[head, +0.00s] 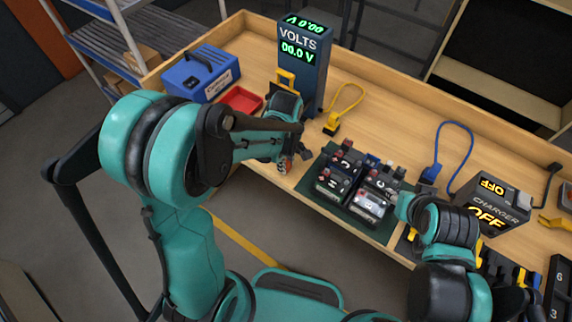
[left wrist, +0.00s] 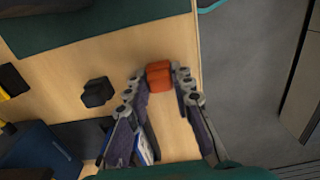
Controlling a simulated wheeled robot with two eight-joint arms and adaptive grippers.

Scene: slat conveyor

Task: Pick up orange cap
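The orange cap (left wrist: 159,76) sits on the wooden bench top close to its front edge, in the left wrist view. My left gripper (left wrist: 160,82) is open, with one fingertip on each side of the cap and small gaps between them. In the head view my left gripper (head: 291,160) is low over the bench's front edge, left of the green mat, and a bit of orange shows by its fingers. My right arm reaches over the bench at the right; its fingers cannot be made out.
A black block (left wrist: 97,92) lies left of the cap in the left wrist view. The green mat (head: 385,230) holds several batteries. A volts meter (head: 303,65), red tray (head: 241,100), blue case (head: 201,73) and charger (head: 492,205) stand around.

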